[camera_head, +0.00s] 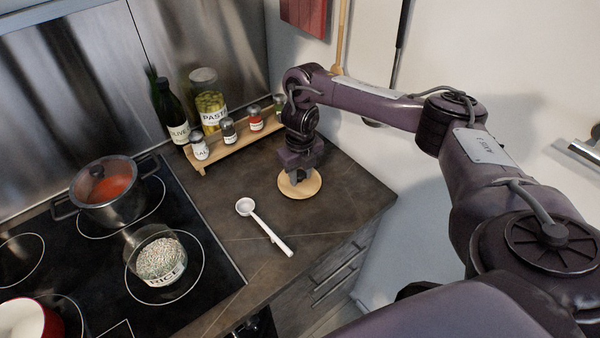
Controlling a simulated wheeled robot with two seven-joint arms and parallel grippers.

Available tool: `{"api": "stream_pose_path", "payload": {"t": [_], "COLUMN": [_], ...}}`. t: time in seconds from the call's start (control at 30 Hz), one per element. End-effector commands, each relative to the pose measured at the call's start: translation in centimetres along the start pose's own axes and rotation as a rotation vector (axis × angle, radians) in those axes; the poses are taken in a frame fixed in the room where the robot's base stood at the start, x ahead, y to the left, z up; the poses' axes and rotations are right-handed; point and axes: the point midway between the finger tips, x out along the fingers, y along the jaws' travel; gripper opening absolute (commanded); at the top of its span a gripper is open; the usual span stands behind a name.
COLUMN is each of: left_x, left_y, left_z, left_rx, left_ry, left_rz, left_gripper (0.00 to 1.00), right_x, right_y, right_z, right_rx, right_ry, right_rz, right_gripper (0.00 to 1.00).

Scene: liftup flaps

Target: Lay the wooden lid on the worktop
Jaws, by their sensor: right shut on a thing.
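The round, light wooden lid (299,188) is at the right part of the dark worktop (340,208), near its right edge. My right gripper (298,178) points down over the lid and is shut on it, at its middle; the fingers hide the part they grip. The lid looks level and close to the worktop. I cannot tell whether it touches the surface. My left gripper is not in the view.
A white spoon (264,226) lies in front of the lid. A wooden rack (232,143) with several jars stands at the back left. An open glass rice jar (160,262), a lidded pot (106,190) and a red pot (28,318) stand on the black hob (185,225).

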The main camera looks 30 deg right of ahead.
Motion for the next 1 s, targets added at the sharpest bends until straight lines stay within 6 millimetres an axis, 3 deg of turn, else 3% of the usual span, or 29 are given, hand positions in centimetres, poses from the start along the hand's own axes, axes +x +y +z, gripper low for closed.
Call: {"api": "stream_pose_path", "payload": {"t": [0.03,0.2,0.47,0.57,1.0], "left_x": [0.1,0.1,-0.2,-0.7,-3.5], "left_y": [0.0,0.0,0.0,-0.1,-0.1], "left_z": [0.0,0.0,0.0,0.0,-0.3], "left_rx": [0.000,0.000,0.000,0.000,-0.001], "left_ry": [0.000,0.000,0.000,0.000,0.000], "left_rz": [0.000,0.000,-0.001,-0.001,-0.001], "left_gripper": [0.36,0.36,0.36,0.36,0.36], "right_x": [0.1,0.1,-0.2,-1.3,-9.9], "right_y": [0.0,0.0,0.0,0.0,-0.1], "right_z": [0.0,0.0,0.0,0.1,0.1], "right_rx": [0.000,0.000,-0.001,-0.002,-0.001], "right_ry": [0.000,0.001,0.001,-0.002,-0.004], "right_rz": [0.000,0.000,0.000,0.000,-0.002], "right_gripper": [0.32,0.51,0.51,0.51,0.51]}}
